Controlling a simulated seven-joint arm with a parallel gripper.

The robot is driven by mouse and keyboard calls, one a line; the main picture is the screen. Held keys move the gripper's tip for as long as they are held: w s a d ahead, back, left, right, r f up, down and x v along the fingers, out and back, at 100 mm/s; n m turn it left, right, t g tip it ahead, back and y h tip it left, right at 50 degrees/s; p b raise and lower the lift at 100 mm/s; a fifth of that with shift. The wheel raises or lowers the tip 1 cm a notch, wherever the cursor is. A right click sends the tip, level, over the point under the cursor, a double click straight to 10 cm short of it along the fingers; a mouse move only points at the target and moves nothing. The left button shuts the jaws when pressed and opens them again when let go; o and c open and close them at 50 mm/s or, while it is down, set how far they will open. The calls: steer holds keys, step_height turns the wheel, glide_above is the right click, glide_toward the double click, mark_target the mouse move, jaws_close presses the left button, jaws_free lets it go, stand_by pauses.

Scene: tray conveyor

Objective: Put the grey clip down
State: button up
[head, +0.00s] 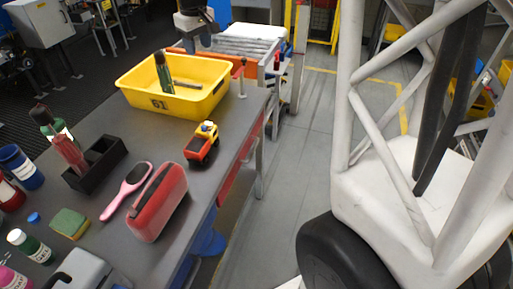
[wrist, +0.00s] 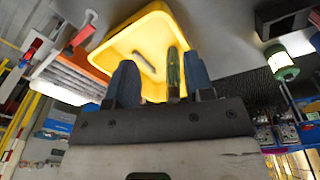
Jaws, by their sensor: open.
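The grey clip (head: 187,86) lies on the floor of the yellow bin (head: 158,103), marked 61, beside a dark green bottle (head: 163,72) that leans upright in the same bin. In the wrist view the clip (wrist: 145,63) shows beyond the gap between my blue fingers, apart from them. My gripper (wrist: 160,72) is open with nothing between its fingers. In the head view my gripper (head: 197,28) is at the top, above and beyond the bin's far side; its fingertips are hard to make out.
The dark table holds a red-yellow toy truck (head: 202,143), a red case (head: 158,203), a pink brush (head: 127,190), a black box (head: 95,164) with a bottle, and a sponge (head: 70,222). A roller conveyor (head: 245,46) stands behind the bin. Bare tabletop lies between bin and truck.

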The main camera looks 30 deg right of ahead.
steer(key=s+f+m, duration=0.2)
steer(key=s+f, duration=0.1)
steer(key=s, duration=1.6)
steer(key=s+f+m+t, duration=0.1)
steer(key=s+f+m, duration=0.1)
steer(key=s, duration=1.8)
steer(key=shift+s+a+f+m, duration=0.3)
steer(key=shift+a+f+m, duration=0.15)
steer(key=shift+f, duration=0.15)
